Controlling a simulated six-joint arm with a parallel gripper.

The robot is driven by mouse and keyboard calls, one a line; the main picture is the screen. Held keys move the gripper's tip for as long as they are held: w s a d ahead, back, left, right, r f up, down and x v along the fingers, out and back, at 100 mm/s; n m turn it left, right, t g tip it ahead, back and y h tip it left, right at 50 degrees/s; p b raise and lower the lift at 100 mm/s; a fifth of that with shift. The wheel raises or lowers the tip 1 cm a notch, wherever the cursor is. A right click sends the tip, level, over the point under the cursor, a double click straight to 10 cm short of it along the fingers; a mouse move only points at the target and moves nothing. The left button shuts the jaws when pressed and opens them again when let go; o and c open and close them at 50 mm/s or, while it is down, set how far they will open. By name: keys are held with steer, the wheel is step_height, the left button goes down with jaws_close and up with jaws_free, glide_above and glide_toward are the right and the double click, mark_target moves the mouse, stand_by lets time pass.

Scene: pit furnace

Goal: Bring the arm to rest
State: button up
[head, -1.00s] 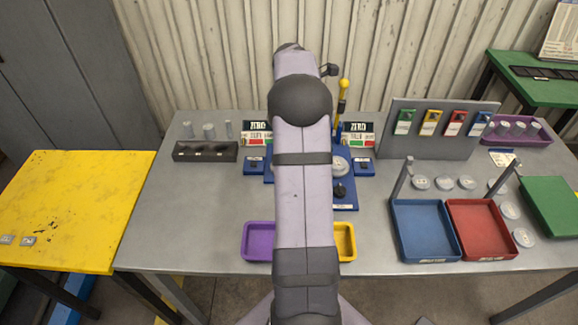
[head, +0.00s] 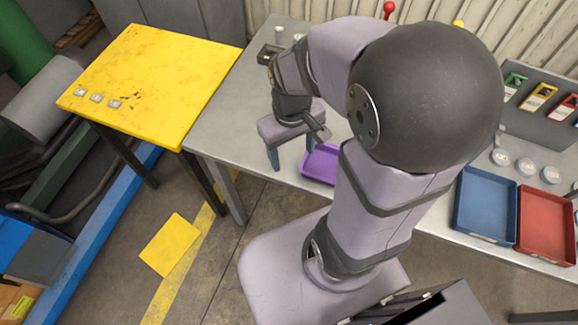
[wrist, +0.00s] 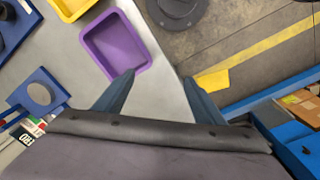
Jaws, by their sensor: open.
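My gripper (head: 275,157) points down over the front edge of the grey workbench, just left of the purple tray (head: 320,163) in the head view. Its two blue fingers are spread apart. In the wrist view my gripper (wrist: 155,90) is open, with nothing between the fingers but the bench's grey edge and floor. The purple tray (wrist: 117,45) lies beyond the left finger, apart from it. My arm is folded, with its large dark elbow joint hiding the middle of the bench in the head view.
A yellow table (head: 150,85) with small metal plates stands at the left. A blue tray (head: 487,205) and a red tray (head: 545,222) lie at the right of the bench. A yellow tray (wrist: 78,8) is beside the purple one. Floor shows between table and bench.

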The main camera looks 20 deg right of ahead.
steer(key=s+a, duration=0.1)
steer(key=s+a+f+m, duration=0.1)
steer(key=s, duration=0.1)
steer(key=shift+a, duration=0.15)
step_height(320, 180, up, 14)
steer(key=f+p, duration=0.1)
steer(key=p, duration=1.3)
steer(key=s+a+f+y+b, duration=0.1)
steer(key=a+f+b, duration=0.2)
steer(key=f+b, duration=1.1)
steer(key=s+a+f+g+b, duration=0.1)
steer(key=a+f+b, duration=0.2)
steer(key=f+b, duration=1.1)
steer(key=s+a+f+y+b, duration=0.1)
steer(key=a+f+b, duration=0.2)
steer(key=f+b, duration=1.15)
steer(key=w+d+f+b, duration=0.1)
steer(key=d+f+b, duration=0.2)
steer(key=f+b, duration=0.7)
steer(key=w+d+f+h+b, duration=0.1)
steer(key=d+f+b, duration=0.2)
steer(key=f+b, duration=0.7)
steer(key=w+d+f+t+b, duration=0.1)
steer(key=d+f+b, duration=0.2)
steer(key=f+b, duration=0.7)
steer(key=shift+f+h+b, duration=0.25)
steer(key=shift+h+b, duration=0.05)
steer(key=shift+b, duration=0.45)
